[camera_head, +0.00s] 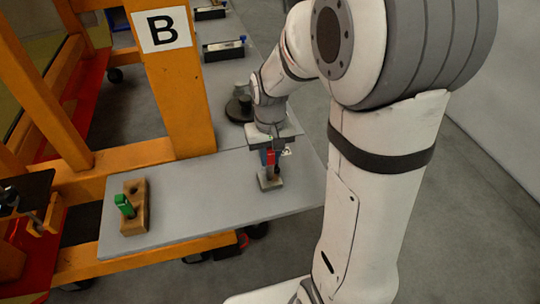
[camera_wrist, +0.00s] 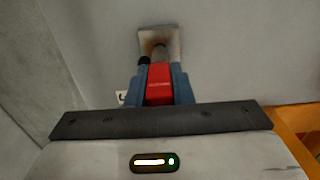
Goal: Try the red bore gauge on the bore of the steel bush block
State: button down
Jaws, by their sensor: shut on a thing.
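The red bore gauge (camera_head: 271,158) is upright between the fingers of my gripper (camera_head: 268,157), which is shut on it. In the wrist view the gauge's red handle (camera_wrist: 160,84) sits between the blue fingers (camera_wrist: 163,88), with a grey shaft beyond it. The steel bush block (camera_head: 270,183) stands on the grey table below my gripper; it also shows in the wrist view (camera_wrist: 174,44). The gauge's lower end is over or at the block. I cannot tell whether it is in the bore, as the bore is hidden.
A wooden holder (camera_head: 134,221) with a green-handled gauge (camera_head: 124,205) stands at the left of the grey table (camera_head: 200,205). An orange post with a "B" sign (camera_head: 161,30) rises behind. The table between holder and block is clear. A dark round object (camera_head: 240,108) lies farther back.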

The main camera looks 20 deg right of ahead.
jog(key=shift+r+p, duration=1.55)
jog(key=shift+r, duration=0.7)
